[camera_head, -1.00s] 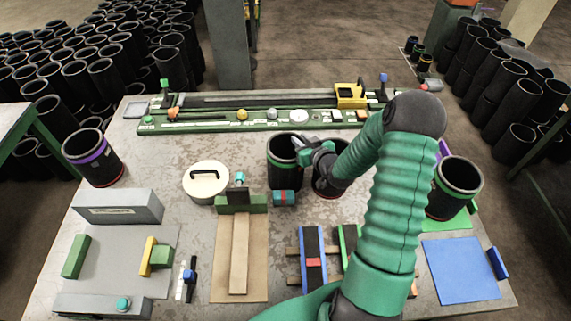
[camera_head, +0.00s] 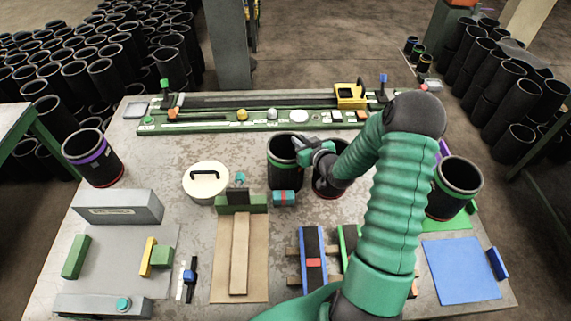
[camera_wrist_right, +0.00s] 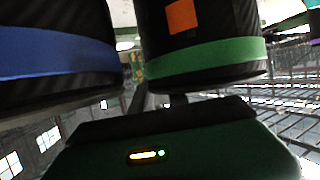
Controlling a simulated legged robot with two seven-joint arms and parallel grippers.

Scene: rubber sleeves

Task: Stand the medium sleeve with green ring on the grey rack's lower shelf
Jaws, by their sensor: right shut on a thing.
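A black sleeve with a green ring (camera_head: 283,176) stands upright at the middle of the table. My right gripper (camera_head: 304,145) is shut at its upper right side, on its wall near the rim. In the right wrist view the green ring (camera_wrist_right: 207,57) is close, with an orange square on the sleeve. A sleeve with a blue ring (camera_wrist_right: 58,60) is beside it there. In the head view another black sleeve (camera_head: 328,187) stands just right of the held one, mostly hidden by my right arm. A clearly recognizable grey rack is not visible. My left gripper is not in view.
A purple-ringed sleeve (camera_head: 93,158) stands at the left and a green-ringed one (camera_head: 453,193) at the right. A lidded pot (camera_head: 206,182), a grey block (camera_head: 117,207) and a wooden board fixture (camera_head: 240,250) occupy the left and front. A long green fixture (camera_head: 255,125) spans the back.

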